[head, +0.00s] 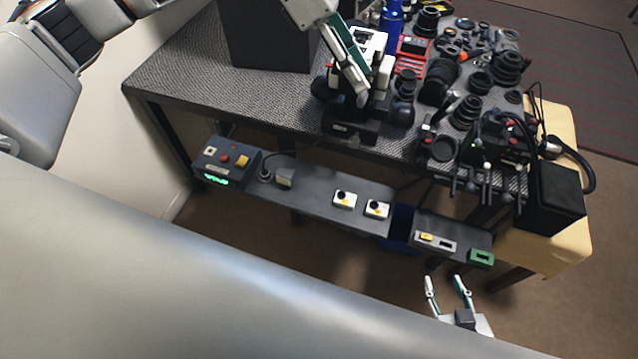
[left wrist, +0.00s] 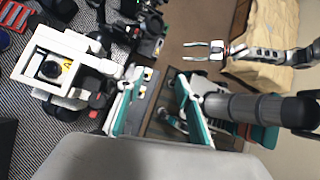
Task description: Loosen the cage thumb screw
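A white square frame with a dark round lens part inside, likely the cage, stands near the table's front edge in the head view (head: 371,42) and at the left of the left wrist view (left wrist: 60,68). A small red knob (left wrist: 97,100) shows at its lower right; I cannot tell if it is the thumb screw. My left gripper (head: 360,92) reaches down beside the frame. In the left wrist view its fingers (left wrist: 158,78) are apart with nothing between them. My right gripper (head: 449,284) is open and empty, low in front of the table; it also shows in the left wrist view (left wrist: 192,51).
Lenses and lens parts (head: 470,75) crowd the table's right side. A blue bottle (head: 391,20) and a red tray (head: 412,46) stand behind the frame. A control shelf with buttons (head: 310,178) runs below the front edge. The table's left front (head: 190,75) is clear.

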